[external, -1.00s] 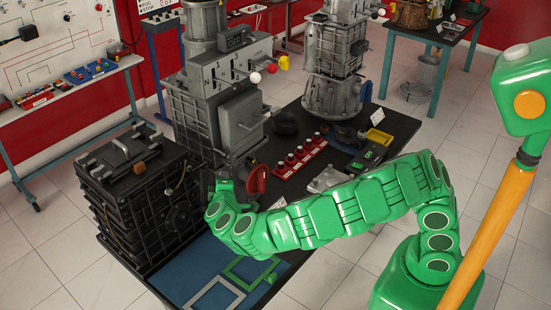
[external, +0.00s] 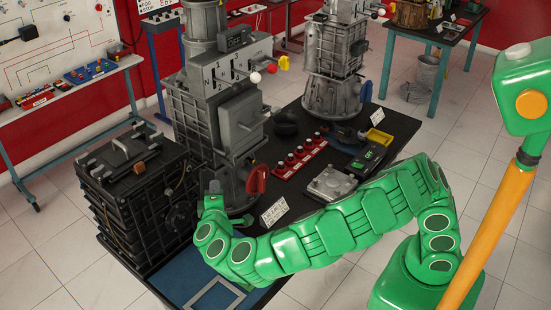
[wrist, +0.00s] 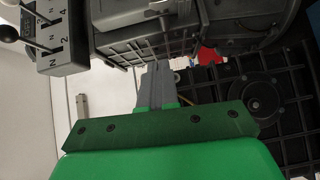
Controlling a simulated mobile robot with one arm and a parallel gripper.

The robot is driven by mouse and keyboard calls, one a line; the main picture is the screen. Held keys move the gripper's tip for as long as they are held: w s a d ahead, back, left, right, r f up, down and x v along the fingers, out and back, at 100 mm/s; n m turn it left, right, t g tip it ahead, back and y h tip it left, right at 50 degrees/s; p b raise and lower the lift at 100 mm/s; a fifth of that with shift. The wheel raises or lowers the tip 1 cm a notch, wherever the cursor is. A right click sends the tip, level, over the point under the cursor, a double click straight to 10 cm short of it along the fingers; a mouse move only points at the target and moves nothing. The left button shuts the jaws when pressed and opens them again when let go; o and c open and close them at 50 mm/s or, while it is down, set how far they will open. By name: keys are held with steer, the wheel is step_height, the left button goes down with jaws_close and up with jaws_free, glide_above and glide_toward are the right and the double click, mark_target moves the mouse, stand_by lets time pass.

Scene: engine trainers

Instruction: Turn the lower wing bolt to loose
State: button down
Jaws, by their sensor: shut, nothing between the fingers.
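I cannot make out the lower wing bolt for certain in either view. The black ribbed case (external: 130,205) stands at the left of the bench in the external view. Its ribbed face with a round boss (wrist: 256,96) fills the right of the wrist view. My gripper (wrist: 158,72) is shut and empty, its grey fingers together, beside that face and apart from the boss. In the external view my gripper (external: 214,188) is small and partly hidden by my green wrist, between the case and the grey engine unit.
The grey engine unit (external: 215,110) stands behind, with a red oval handle (external: 257,180) close to my wrist. Its lever panel (wrist: 55,35) shows at upper left in the wrist view. A blue mat (external: 185,285) lies in front. Red knobs on a strip (external: 298,160) are to the right.

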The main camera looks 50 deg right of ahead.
glide_toward(226, 152)
steer(key=x, duration=0.6)
steer(key=shift+w, duration=0.5)
stand_by(0.3)
steer(key=shift+d+r+m+g+y, duration=0.15)
steer(key=shift+d+m+g+y, duration=0.15)
steer(key=shift+d+m, duration=0.15)
steer(key=shift+a, duration=0.1)
